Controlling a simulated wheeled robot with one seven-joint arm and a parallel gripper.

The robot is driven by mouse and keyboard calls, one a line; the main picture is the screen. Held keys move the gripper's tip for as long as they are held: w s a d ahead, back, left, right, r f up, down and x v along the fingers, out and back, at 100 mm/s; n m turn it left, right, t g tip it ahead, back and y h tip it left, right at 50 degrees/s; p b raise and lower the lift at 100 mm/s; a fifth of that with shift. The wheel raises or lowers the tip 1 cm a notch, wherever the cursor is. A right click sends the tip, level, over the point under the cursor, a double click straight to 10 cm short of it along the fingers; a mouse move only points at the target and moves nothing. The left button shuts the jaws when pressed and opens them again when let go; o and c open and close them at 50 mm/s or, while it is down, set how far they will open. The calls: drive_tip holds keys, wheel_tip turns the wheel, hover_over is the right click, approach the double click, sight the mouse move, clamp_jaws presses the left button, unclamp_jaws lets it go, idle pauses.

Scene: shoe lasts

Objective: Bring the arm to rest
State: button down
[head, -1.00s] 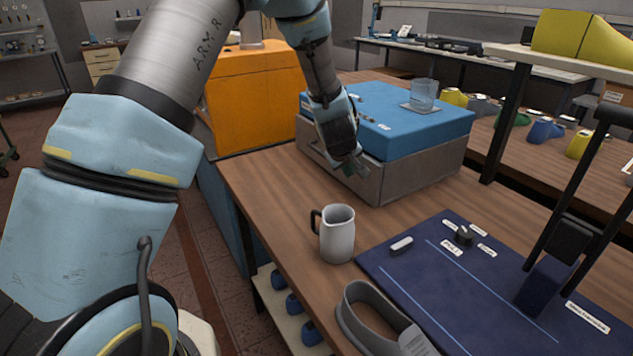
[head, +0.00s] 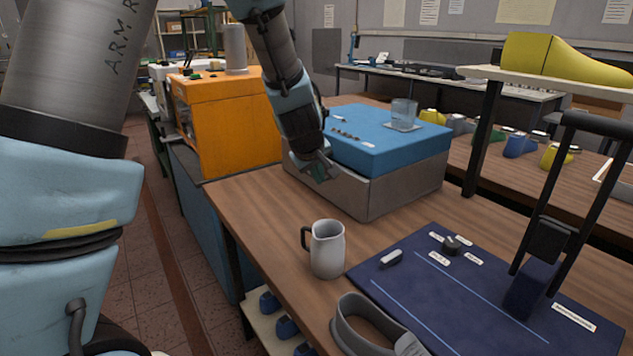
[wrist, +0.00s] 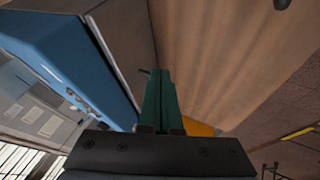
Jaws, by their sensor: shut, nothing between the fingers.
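My gripper (head: 320,174) is shut and empty. In the head view it points down beside the front left part of the grey box with the blue top (head: 350,187); I cannot tell whether it touches the box. In the wrist view the green fingers (wrist: 159,100) are together, with the blue-topped box (wrist: 75,50) to their left and the wooden table (wrist: 215,60) beyond them. My arm reaches in from the upper left of the head view.
A white pitcher (head: 328,250) with a dark handle stands on the table in front of the box. A dark blue mat (head: 430,300) lies at right, with a black-handled frame (head: 540,240). A grey strap loop (head: 365,325) is at the front edge. A glass (head: 404,114) stands on the box's blue top.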

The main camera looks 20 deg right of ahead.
drive_tip(key=s+a+m+g+y, duration=0.1)
drive_tip(key=s+a, duration=0.4)
drive_tip(key=a, duration=1.3)
drive_tip(key=s+a+m+g+y, duration=0.1)
drive_tip(key=s+a+g+y, duration=0.2)
drive_tip(key=a, duration=1.5)
drive_tip(key=shift+s+a+y, duration=0.25)
drive_tip(key=shift+s+y, duration=0.05)
drive_tip(key=shift+s, duration=0.85)
drive_tip(key=c, duration=1.6)
unclamp_jaws()
drive_tip(key=shift+f, duration=0.1)
